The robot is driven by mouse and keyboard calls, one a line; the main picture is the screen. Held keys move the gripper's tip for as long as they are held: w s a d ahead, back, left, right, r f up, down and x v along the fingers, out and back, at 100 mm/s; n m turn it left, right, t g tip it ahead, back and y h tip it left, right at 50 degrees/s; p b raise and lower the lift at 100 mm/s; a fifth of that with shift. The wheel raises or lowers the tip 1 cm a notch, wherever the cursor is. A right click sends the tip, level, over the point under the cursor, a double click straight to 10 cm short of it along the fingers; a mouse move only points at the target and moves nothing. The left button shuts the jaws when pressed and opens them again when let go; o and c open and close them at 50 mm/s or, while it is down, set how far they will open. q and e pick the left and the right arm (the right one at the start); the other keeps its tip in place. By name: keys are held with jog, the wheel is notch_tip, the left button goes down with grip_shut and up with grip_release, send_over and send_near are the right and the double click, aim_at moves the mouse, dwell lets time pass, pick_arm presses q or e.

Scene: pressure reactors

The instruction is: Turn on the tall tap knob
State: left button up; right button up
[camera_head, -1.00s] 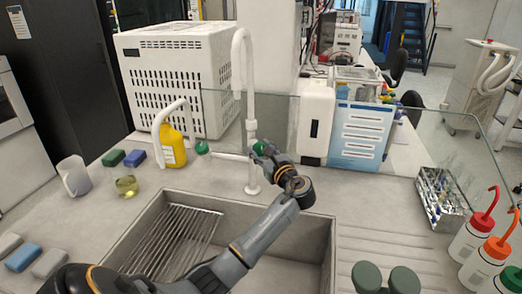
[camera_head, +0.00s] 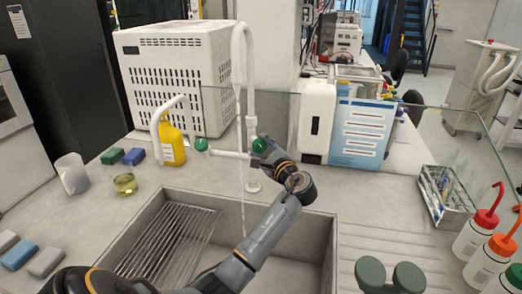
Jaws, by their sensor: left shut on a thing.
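The tall white tap (camera_head: 249,105) rises behind the sink (camera_head: 170,213) with its spout arched over. A thin stream of water (camera_head: 242,190) falls from the spout into the sink. A green knob (camera_head: 262,145) sits on the tap's right side. My left gripper (camera_head: 268,152) is at this knob and shut on it; its fingers are partly hidden by the wrist. A second green knob (camera_head: 201,145) is on the left, by the shorter curved white tap (camera_head: 160,112). My right gripper is not in view.
A yellow bottle (camera_head: 172,143), a beaker (camera_head: 72,174) and sponges (camera_head: 134,156) stand left of the sink. A glass screen (camera_head: 222,113) is behind the tap. Two dark green rounded items (camera_head: 370,272) are in front.

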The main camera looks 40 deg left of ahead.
pick_arm(q)
jog(key=shift+f+n+b, duration=0.1)
jog(key=shift+n+b, duration=0.7)
jog(key=shift+n, duration=0.7)
jog(key=o, duration=1.2)
jog(key=v, duration=1.2)
